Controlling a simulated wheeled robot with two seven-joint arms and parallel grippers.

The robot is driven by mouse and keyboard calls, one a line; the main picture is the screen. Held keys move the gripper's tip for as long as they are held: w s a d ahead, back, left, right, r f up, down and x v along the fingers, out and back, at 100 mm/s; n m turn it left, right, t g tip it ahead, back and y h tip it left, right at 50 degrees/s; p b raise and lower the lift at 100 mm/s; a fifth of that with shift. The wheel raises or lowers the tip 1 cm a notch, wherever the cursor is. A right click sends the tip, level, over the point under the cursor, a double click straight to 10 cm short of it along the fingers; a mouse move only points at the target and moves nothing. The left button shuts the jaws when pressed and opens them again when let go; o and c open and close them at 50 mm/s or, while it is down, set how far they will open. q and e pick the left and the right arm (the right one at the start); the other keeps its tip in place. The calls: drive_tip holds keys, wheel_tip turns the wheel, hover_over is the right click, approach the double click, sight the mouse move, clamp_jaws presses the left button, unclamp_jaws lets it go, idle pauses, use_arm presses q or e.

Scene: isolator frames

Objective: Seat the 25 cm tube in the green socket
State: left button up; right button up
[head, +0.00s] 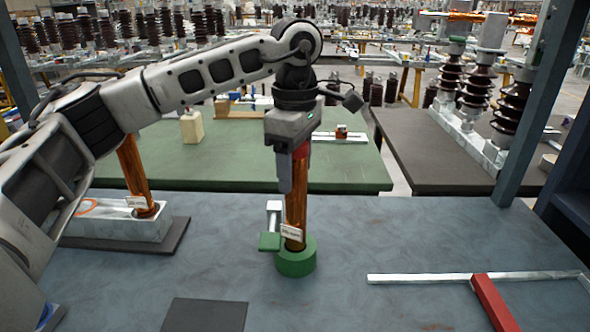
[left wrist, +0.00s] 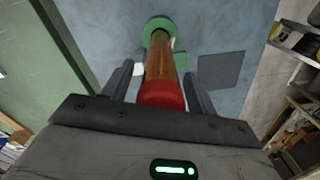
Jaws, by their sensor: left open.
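A copper-brown tube (head: 295,208) with a red top stands upright, its lower end in the round green socket (head: 296,262). A small white tag hangs near the tube's foot. My left gripper (head: 293,178) is over the tube's upper part, fingers pointing down. In the left wrist view the open fingers (left wrist: 158,85) lie on either side of the tube (left wrist: 164,68), with gaps beside its red end. The green socket (left wrist: 158,28) surrounds the far end there. The tube's seating depth is hidden. My right gripper is not in view.
Another copper tube (head: 134,175) stands in a pale block (head: 120,231) on the left. A green plate with a metal post (head: 273,222) adjoins the socket. A dark mat (head: 205,315) lies in front. A metal bar (head: 430,278) and a red bar (head: 494,303) lie right.

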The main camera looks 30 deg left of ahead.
use_arm(q)
wheel_tip(320, 180, up, 11)
drive_tip(key=shift+r+p, duration=0.1)
drive_tip(key=shift+p, duration=0.25)
idle(0.4)
